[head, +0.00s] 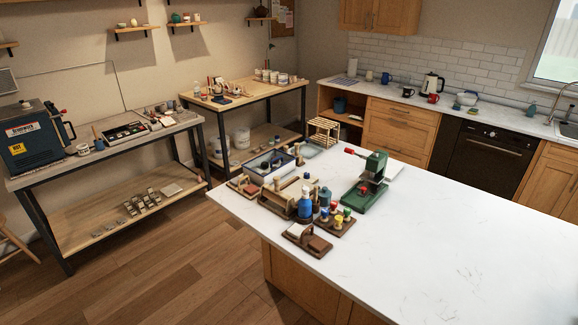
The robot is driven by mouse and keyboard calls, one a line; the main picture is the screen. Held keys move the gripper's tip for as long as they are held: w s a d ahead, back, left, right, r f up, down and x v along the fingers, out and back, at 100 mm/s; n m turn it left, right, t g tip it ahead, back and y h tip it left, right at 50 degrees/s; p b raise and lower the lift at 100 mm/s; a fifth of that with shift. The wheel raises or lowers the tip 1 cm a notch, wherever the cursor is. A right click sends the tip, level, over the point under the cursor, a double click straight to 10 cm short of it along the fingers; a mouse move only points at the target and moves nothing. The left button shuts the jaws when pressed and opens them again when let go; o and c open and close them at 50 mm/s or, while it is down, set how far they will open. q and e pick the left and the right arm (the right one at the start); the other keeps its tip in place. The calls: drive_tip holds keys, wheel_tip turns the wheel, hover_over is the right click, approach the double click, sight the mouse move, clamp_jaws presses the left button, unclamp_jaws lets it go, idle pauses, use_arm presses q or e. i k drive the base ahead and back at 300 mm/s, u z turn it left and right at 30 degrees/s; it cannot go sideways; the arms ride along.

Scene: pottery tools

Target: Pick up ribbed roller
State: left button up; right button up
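No thing in the head view can be told for sure as the ribbed roller; the tools are too small to show ribs. Pottery tools stand clustered on the left part of the white island counter (430,245). A wooden holder (278,206) with pale cylindrical parts stands in the cluster. In front of it a brown board (296,240) carries small blocks or tools. A blue-rimmed tray (258,172) with small tools lies behind. Neither of my grippers is in view.
A blue bottle (305,207), small coloured-top jars (338,218) and a green press (371,183) with a red-ended lever crowd the cluster. The counter's right and front are clear. A workbench (180,125) stands left, a second table (248,98) behind.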

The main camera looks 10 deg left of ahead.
sight(296, 154)
drive_tip(key=k, duration=0.4)
drive_tip(key=u, duration=1.4)
drive_tip(key=i, duration=5.75)
drive_tip(key=z, duration=4.15)
drive_tip(key=i, duration=0.95)
